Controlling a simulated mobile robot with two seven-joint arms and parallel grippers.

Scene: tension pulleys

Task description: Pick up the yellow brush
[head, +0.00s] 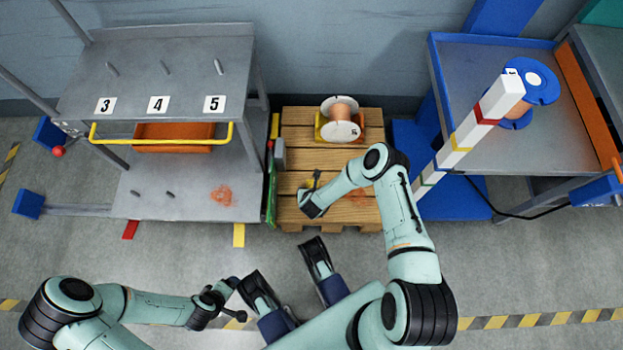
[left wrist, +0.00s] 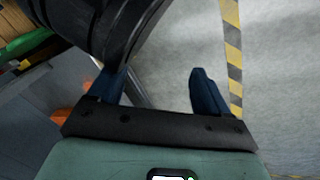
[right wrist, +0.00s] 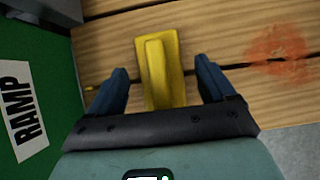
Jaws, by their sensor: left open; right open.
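The yellow brush (right wrist: 171,68) lies on the wooden pallet in the right wrist view, a flat yellow block with a raised bar along it. My right gripper (right wrist: 160,84) is open, with one blue finger on each side of the brush and gaps between fingers and brush. I cannot tell its height above the pallet. My left gripper (left wrist: 155,85) is open and empty over the floor, beside a dark part of my own body.
The pallet (head: 300,150) bears a spool (head: 341,131) at its back. A green ramp panel (right wrist: 45,110) stands close at its left. A grey cart (head: 160,60) is at left; a blue-framed table (head: 470,90) with a striped bar (head: 470,130) is at right. Front floor is clear.

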